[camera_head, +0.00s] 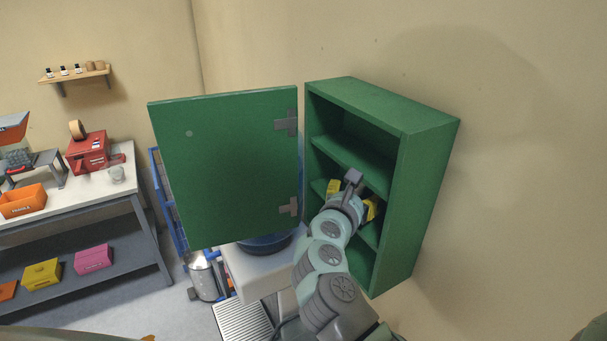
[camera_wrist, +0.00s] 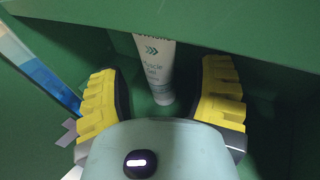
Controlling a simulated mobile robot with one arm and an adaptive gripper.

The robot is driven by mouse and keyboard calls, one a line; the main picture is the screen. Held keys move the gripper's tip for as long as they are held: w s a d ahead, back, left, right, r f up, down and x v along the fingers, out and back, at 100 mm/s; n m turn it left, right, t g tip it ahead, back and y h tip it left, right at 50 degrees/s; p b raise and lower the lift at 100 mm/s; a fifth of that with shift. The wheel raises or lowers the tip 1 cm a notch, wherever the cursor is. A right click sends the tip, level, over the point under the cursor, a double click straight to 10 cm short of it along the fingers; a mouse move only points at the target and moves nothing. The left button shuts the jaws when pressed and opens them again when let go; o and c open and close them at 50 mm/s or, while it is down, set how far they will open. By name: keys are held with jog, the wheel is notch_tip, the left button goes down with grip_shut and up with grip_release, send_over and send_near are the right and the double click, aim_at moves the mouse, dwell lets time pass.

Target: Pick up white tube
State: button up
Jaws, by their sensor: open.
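The white tube (camera_wrist: 155,68) stands upright on a green shelf in the wrist view, with dark arrows and the words "Muscle Gel" on it. My gripper (camera_wrist: 164,100) is open, with one yellow finger to the left of the tube and one to the right. I see a gap on each side of the tube. In the head view my gripper (camera_head: 352,196) reaches into the green wall cabinet (camera_head: 427,180); the tube is hidden there.
The cabinet door (camera_head: 225,165) stands open to the left. A shelf board (camera_head: 350,163) lies above my gripper. A workbench (camera_head: 70,212) stands far left.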

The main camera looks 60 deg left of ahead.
jog(key=shift+w+a+f, duration=0.1)
jog(key=shift+w+a, duration=0.15)
jog(key=shift+w, duration=0.25)
jog(key=c, duration=1.1)
